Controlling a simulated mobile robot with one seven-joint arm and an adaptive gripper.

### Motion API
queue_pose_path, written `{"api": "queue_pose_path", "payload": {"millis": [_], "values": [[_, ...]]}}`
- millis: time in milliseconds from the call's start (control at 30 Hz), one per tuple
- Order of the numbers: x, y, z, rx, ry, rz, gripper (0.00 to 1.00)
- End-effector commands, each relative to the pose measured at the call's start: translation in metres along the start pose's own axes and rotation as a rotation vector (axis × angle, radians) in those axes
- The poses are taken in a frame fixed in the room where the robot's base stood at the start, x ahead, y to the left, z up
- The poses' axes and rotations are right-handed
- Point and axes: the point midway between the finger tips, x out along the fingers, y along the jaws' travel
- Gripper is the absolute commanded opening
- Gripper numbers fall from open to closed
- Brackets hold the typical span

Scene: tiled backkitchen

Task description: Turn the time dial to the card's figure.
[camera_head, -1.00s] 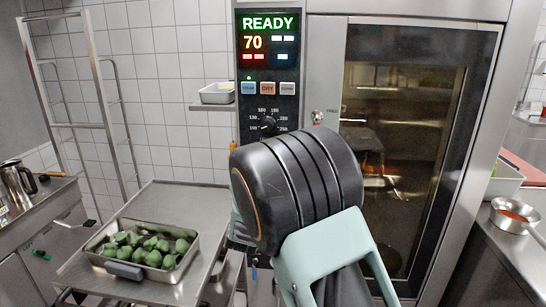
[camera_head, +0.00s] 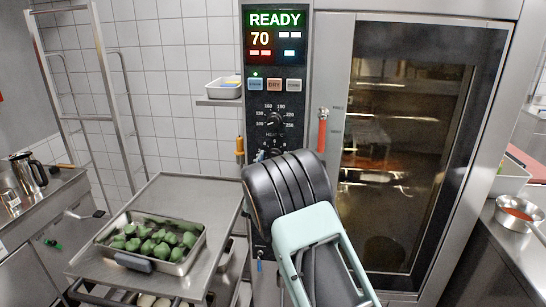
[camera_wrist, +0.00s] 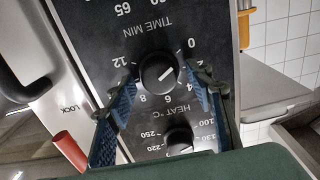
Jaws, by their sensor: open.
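The time dial (camera_wrist: 160,72) is a round black knob with a pale mark, under the upside-down "TIME MIN" label in the wrist view. Numbers from 0 to 12 ring it. The mark is on the knob's right side, toward the low numbers; its exact figure is unclear. My gripper (camera_wrist: 163,95) is open, its blue-padded fingers on either side of the dial; contact cannot be told. I cannot make out a card.
The oven panel display (camera_head: 275,35) reads READY and 70. The red door handle (camera_head: 322,130) is close right of the dials. An orange-handled item (camera_head: 240,148) hangs on the left. A tray of green vegetables (camera_head: 150,243) stands on the left trolley.

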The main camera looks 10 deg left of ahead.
Motion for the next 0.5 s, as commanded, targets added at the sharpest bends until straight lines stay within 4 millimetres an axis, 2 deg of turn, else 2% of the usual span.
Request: {"api": "queue_pose_path", "payload": {"millis": [300, 500], "values": [[0.0021, 0.0001, -0.0004, 0.0, 0.001, 0.0, 0.48], [0.002, 0.0, -0.0004, 0.0, 0.001, 0.0, 0.26]]}}
